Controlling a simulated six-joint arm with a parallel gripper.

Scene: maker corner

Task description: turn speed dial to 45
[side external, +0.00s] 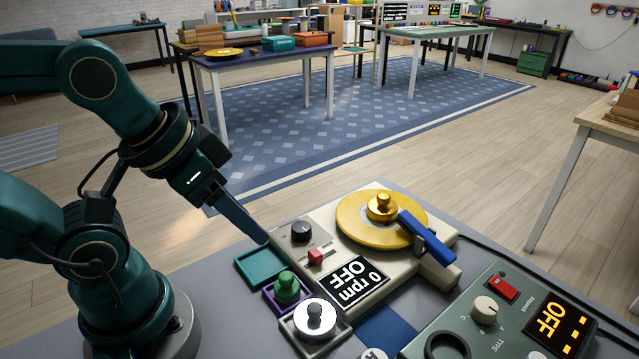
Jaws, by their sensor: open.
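The speed dial appears to be the black knob (301,231) on the cream machine (322,217); its scale is too small to read. The machine's display (350,281) reads "0 rpm" and "OFF", upside down in this view. A red switch (315,256) sits between dial and display. My gripper (262,238) is open and empty, pointing down to the right. Its fingers show edge-on, so the gap between them is hidden. In the picture the tips are just left of the dial, apart from it; their height above the table is hard to tell.
A yellow disc (352,222) with a gold knob (382,207) and a blue arm (424,236) are on the machine. Teal (248,264), purple and grey trays stand left; two hold a green piece (287,287) and a white piece (314,317). A green device (478,335) stands right.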

